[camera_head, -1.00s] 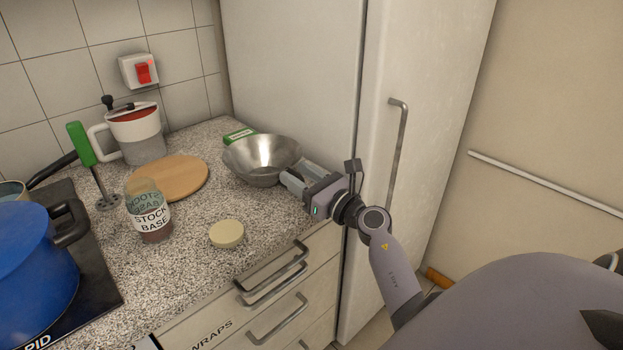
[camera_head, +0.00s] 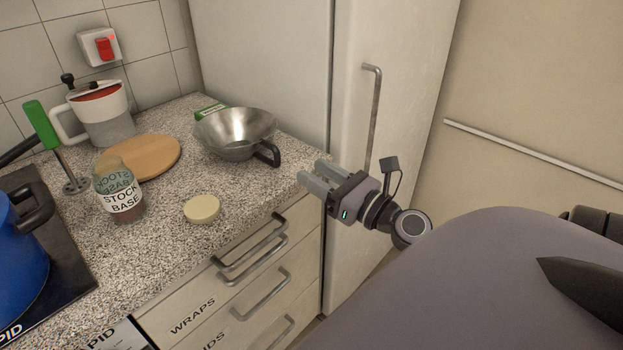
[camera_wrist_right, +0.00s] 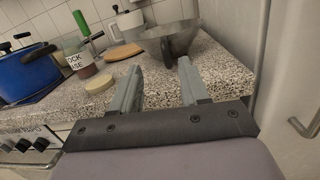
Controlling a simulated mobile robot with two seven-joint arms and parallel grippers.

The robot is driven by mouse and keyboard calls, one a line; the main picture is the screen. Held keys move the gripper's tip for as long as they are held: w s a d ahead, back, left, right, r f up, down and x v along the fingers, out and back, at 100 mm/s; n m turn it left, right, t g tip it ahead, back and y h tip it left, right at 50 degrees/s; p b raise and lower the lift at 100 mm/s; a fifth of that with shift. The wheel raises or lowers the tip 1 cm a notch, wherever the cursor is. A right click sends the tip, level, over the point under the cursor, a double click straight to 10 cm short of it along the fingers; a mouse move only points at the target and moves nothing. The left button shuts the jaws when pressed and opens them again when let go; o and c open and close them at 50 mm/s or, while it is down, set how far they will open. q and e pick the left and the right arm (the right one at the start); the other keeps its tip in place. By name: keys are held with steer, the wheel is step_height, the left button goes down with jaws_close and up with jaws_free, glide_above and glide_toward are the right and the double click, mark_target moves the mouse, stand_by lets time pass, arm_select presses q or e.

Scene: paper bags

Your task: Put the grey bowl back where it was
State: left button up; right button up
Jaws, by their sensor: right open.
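The grey metal bowl (camera_head: 236,133) with a dark handle stands upright on the speckled counter, near the fridge side. It also shows in the right wrist view (camera_wrist_right: 170,40), beyond the fingers. My right gripper (camera_head: 308,176) is open and empty, to the right of the bowl and apart from it, by the counter's front edge. Its two fingers show in the right wrist view (camera_wrist_right: 162,85) with nothing between them. My left gripper is not in view.
A green box (camera_head: 209,112) is partly hidden behind the bowl. A round wooden board (camera_head: 150,156), a stock jar (camera_head: 119,190), a pale lid (camera_head: 202,208) and a white-handled jug (camera_head: 101,118) stand left of it. A blue pot (camera_head: 22,250) sits on the hob. The fridge (camera_head: 270,60) bounds the right.

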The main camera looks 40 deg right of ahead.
steer(key=s+a+f+m+g, duration=0.3)
steer(key=a+f+m, duration=0.3)
steer(key=m, duration=0.5)
steer(key=s+a+f+m+g, duration=0.2)
steer(key=s+a+f+m, duration=0.3)
steer(key=f+m, duration=0.6)
steer(key=s+a+f+m+g, duration=0.3)
steer(key=s+a+f+m, duration=0.2)
steer(key=f+m, duration=0.4)
steer(key=a+m, duration=0.1)
steer(key=m, duration=0.2)
steer(key=shift+a+g, duration=0.3)
steer(key=shift+a, duration=0.05)
steer(key=shift+r+p, duration=0.75)
